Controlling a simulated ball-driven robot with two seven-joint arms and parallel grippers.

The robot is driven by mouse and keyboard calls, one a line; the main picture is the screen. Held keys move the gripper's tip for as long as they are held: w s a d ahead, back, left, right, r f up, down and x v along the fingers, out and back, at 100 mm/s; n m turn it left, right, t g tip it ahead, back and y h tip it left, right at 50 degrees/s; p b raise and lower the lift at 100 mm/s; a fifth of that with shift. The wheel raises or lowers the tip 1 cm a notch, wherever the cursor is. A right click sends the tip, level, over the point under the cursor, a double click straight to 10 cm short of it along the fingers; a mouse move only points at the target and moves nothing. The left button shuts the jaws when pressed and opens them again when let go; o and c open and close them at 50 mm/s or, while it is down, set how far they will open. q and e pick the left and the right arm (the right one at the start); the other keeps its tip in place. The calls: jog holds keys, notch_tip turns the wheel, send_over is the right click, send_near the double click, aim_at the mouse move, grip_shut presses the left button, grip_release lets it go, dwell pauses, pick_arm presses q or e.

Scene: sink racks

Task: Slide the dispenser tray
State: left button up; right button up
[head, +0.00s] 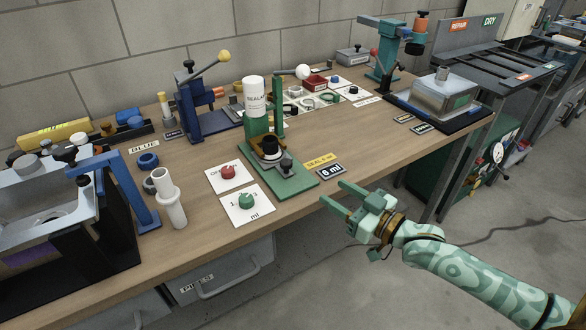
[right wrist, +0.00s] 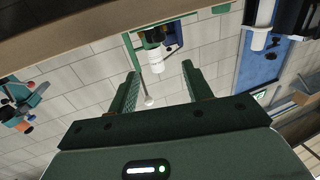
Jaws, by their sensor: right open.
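The sealant dispenser is a green stand with a white bottle (head: 254,97) labelled SEALANT. At its foot a long green plate (head: 292,186), which looks like the tray, reaches towards the table's front edge. A dark round cup (head: 270,150) and a small grey block (head: 286,166) sit on it. My right gripper (head: 333,194) is open and empty, beyond the table's front edge and to the right of the plate, apart from it. My left gripper is not in view.
A blue lever press (head: 199,112) stands behind. The tabletop right of the dispenser (head: 370,140) is mostly clear.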

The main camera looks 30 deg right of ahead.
aim_at(291, 165)
jog(key=b+x, duration=0.1)
jog(key=x, duration=0.3)
jog(key=b+x, duration=0.2)
jog(key=x, duration=0.2)
jog(key=b+x, duration=0.1)
jog(key=x, duration=0.4)
jog(key=shift+w+f+b, duration=0.1)
jog(key=shift+f+b, duration=0.2)
jog(key=shift+b, duration=0.05)
jog(key=shift+w+a+r, duration=0.1)
jog(key=shift+w, duration=0.3)
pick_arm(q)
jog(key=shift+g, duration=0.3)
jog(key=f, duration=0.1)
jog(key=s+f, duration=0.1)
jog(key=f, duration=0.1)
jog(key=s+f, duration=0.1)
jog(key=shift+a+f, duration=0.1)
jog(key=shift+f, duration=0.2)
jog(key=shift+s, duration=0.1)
pick_arm(e)
jog(key=shift+c, duration=0.3)
